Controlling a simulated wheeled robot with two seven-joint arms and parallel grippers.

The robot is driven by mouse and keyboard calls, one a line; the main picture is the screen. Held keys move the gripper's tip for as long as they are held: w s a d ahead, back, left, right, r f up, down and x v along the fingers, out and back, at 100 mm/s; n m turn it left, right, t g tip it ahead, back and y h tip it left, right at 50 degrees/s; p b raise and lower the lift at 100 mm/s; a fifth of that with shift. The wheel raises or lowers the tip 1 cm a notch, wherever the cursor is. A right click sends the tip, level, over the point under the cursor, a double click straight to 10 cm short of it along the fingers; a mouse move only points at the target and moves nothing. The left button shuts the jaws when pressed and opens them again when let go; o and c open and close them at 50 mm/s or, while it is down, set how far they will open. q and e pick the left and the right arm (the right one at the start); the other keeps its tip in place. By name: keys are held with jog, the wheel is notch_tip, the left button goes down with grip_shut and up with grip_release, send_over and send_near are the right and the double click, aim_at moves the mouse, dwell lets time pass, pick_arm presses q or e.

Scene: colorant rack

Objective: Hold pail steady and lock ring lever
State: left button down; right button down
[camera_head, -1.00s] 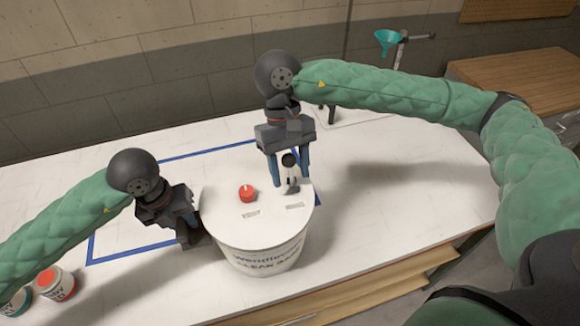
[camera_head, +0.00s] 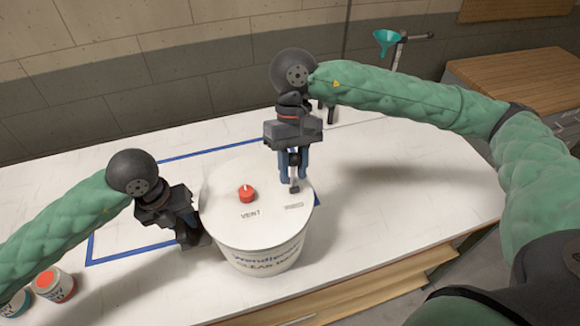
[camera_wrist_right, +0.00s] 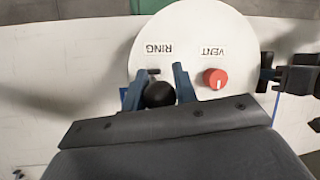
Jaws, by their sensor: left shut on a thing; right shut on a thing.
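The white pail (camera_head: 258,237) stands upright on the bench, its flat lid facing up. My left gripper (camera_head: 194,226) is shut at the pail's left side; the exact part it grips is hidden. It also shows at the pail's edge in the right wrist view (camera_wrist_right: 268,75). The ring lever (camera_head: 295,187) is on the right part of the lid by a RING label. My right gripper (camera_head: 293,177) points down and is shut on the lever. In the right wrist view the lever's round black knob (camera_wrist_right: 160,94) sits between the blue fingers.
A red vent knob (camera_head: 246,193) sits on the lid, left of the lever. Blue tape (camera_head: 130,255) outlines an area on the bench (camera_head: 400,190). Small paint cans (camera_head: 53,284) stand front left. The bench right of the pail is clear.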

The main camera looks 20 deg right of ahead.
jog(key=d+y, duration=0.2)
jog(key=y, duration=0.1)
jog(key=shift+d+f+n, duration=0.1)
jog(key=shift+f+n, duration=0.1)
jog(key=shift+n, duration=0.2)
jog(key=shift+d+f+n+y, duration=0.15)
jog(key=shift+d+y, duration=0.25)
jog(key=shift+y, duration=0.3)
jog(key=shift+d+f+n+y, duration=0.15)
jog(key=shift+d+y, duration=0.2)
jog(key=shift+y, duration=0.35)
jog(key=shift+d, duration=0.1)
jog(key=c, duration=1.1)
grip_release()
jog(key=shift+r, duration=0.1)
jog(key=v, duration=1.1)
jog(key=shift+w+d, duration=0.2)
jog(key=shift+d, duration=0.25)
jog(key=shift+r, duration=0.1)
